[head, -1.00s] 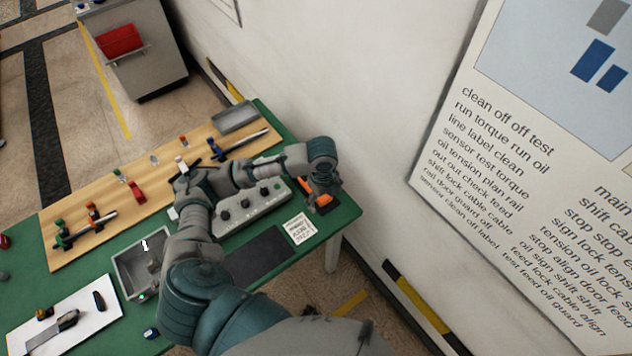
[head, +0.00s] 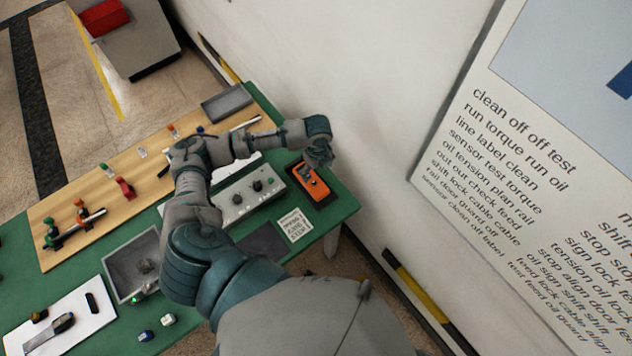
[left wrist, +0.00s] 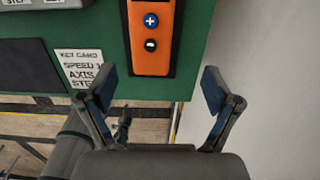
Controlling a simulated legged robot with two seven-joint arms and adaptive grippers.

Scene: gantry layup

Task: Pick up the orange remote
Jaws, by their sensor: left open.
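The orange remote (head: 311,186) lies near the right end of the green table, in a dark surround. In the left wrist view the remote (left wrist: 152,60) shows blue and black buttons, with its top cut off by the frame edge. My left gripper (head: 318,160) is over the far end of the remote in the head view. In the left wrist view my left gripper (left wrist: 158,92) is open and empty, with its fingertips apart on either side of the remote's near end. Whether the fingers are at its height cannot be told. My right gripper is not in view.
A grey control box (head: 245,198) with knobs stands left of the remote. A printed card (head: 294,226) and a dark pad (head: 262,241) lie in front of it. The white wall (head: 380,90) rises close to the right.

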